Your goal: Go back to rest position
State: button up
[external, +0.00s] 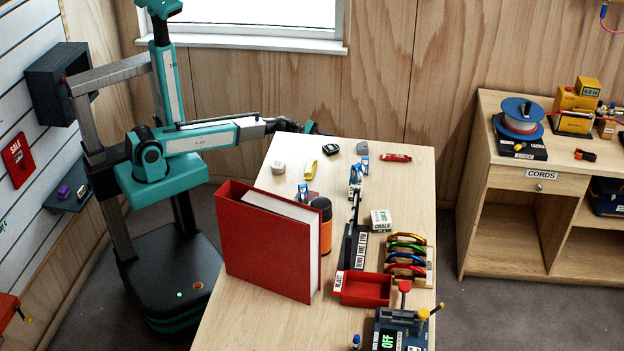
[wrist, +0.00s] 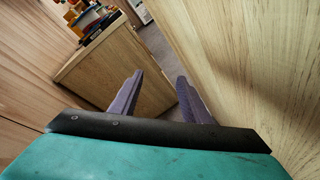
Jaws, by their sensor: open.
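My teal and black arm reaches to the right in the external view. My gripper (external: 309,127) is at the back left edge of the light wood table (external: 400,165). In the wrist view, the two purple-grey fingers of my gripper (wrist: 160,97) stand apart with nothing between them. The wrist view looks past the fingers to the floor and the wooden cabinet. In the external view the fingers are small and partly hard to make out.
The table holds a red binder (external: 262,240), an orange and black bottle (external: 326,228), a red tray (external: 366,290), a chalk box (external: 381,220), a rack of coloured carabiners (external: 406,257) and several small items. A cabinet (external: 520,230) stands at right. A window and wood wall are behind.

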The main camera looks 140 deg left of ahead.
jog(key=s+d+f+m+g+h+b, duration=0.1)
jog(key=s+d+f+m+g+b, duration=0.35)
jog(key=f, duration=1.15)
jog(key=s+d+f+m+g+h+b, duration=0.1)
jog(key=s+d+f+m+g+b, duration=0.15)
jog(key=s+f+m+b, duration=0.85)
jog(key=s+d+f+m+g+h+p, duration=0.1)
jog(key=s+d+f+m+g+h, duration=0.2)
jog(key=f, duration=1.7)
jog(key=d+f+g+h, duration=0.2)
jog(key=d+f+h, duration=0.1)
jog(key=d+f, duration=1)
jog(key=w+d+h+p, duration=0.2)
jog(key=w+d, duration=0.1)
jog(key=d, duration=0.5)
jog(key=w+d+h+p, duration=0.2)
jog(key=w+d, duration=0.1)
jog(key=d, duration=0.5)
jog(key=w+d+r+m+g+p, duration=0.2)
jog(key=w+d+r+m+p, duration=0.5)
jog(key=w+d+r+p, duration=0.8)
jog(key=w+d+r+m+g+p, duration=0.1)
jog(key=w+d+r+m+p, duration=0.4)
jog(key=d+r, duration=0.75)
jog(key=s+d+r+m+g+y+p, duration=0.2)
jog(key=s+d+r+m+y+p, duration=0.1)
jog(key=d+r+p, duration=0.4)
jog(key=shift+s+d+r+m, duration=0.25)
jog(key=shift+s+d+m, duration=0.4)
jog(key=shift+s+d, duration=0.3)
